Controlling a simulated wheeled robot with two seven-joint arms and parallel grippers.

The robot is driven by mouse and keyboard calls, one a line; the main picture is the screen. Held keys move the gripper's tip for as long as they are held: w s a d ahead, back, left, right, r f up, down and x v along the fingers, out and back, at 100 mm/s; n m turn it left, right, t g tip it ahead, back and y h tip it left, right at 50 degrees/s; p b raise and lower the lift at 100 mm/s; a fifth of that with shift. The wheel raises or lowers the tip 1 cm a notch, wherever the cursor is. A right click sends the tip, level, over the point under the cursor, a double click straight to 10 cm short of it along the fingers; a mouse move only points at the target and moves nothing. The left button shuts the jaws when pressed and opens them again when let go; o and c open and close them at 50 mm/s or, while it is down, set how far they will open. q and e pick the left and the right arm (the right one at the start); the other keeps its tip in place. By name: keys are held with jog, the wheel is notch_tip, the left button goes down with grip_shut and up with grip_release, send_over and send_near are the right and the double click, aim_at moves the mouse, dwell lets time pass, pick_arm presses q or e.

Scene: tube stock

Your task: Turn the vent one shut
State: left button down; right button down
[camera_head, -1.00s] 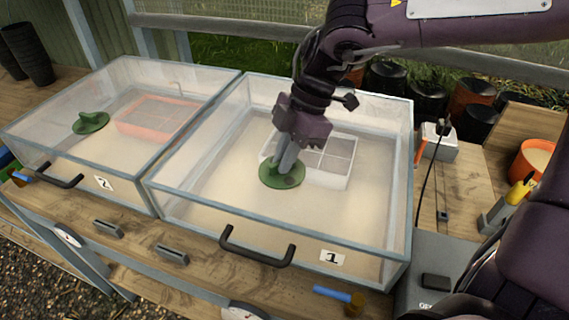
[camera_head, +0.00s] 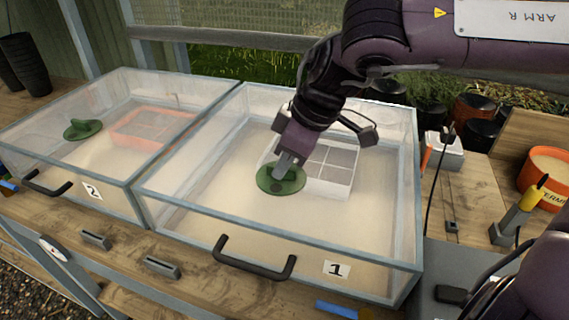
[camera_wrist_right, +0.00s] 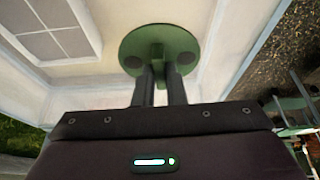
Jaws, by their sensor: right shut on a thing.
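The vent of box 1 is a round green disc (camera_head: 280,181) with a raised grip bar, on the clear lid of the box (camera_head: 235,110) marked with a 1 label (camera_head: 337,269). My right gripper (camera_head: 287,167) comes down onto it from above. In the right wrist view the two dark fingers (camera_wrist_right: 159,90) are shut on the vent's bar, and the green disc (camera_wrist_right: 185,45) shows dark round holes on both sides. The bar's far part is hidden by the fingers. My left gripper is not in view.
Box 2 (camera_head: 60,110) stands to the left with its own green vent (camera_head: 83,129). A black handle (camera_head: 254,262) sits on box 1's front.

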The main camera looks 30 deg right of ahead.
jog(key=shift+m, duration=0.3)
jog(key=c, duration=1.5)
grip_release()
jog(key=shift+v, duration=3.95)
